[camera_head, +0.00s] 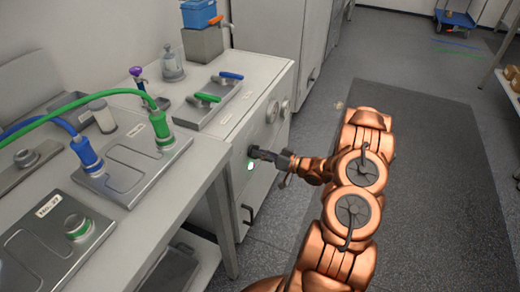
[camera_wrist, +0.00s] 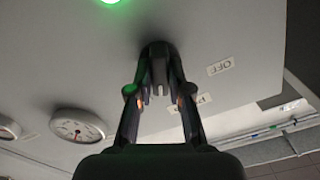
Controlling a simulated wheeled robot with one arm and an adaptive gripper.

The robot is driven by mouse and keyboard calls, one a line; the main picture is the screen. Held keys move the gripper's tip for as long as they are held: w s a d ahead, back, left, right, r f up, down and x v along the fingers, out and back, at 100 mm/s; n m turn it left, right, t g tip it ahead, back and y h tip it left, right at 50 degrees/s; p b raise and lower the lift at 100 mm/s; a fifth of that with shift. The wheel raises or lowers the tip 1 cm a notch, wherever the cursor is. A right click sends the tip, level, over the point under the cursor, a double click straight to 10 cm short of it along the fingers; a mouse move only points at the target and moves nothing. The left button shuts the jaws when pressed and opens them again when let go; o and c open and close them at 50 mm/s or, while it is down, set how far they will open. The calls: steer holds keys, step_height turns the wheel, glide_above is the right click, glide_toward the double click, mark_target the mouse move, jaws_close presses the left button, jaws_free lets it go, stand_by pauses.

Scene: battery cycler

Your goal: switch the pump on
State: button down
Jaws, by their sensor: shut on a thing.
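A dark rotary knob (camera_wrist: 157,62) sits on the pale front panel (camera_wrist: 225,35) in the wrist view. My gripper (camera_wrist: 160,88) is shut on it, with one finger on each side. A short white mark on the knob points toward my gripper's palm. An "OFF" label (camera_wrist: 220,66) is beside the knob; a second label (camera_wrist: 204,99) is partly hidden by a finger. A green lamp (camera_wrist: 112,2) glows at the top edge. In the head view my gripper (camera_head: 258,154) is against the cabinet front, just above the lit green lamp (camera_head: 250,166); the knob is hidden there.
Two round gauges (camera_head: 272,112) are on the cabinet front above my gripper. The worktop holds a valve plate with green and blue handles (camera_head: 208,97), and hose fittings (camera_head: 163,130) are on the nearer bench. A dark floor mat (camera_head: 420,170) lies clear to the right.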

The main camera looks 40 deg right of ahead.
steer(key=shift+m, duration=0.4)
steer(key=c, duration=1.1)
jaws_free()
steer(key=v, duration=1.2)
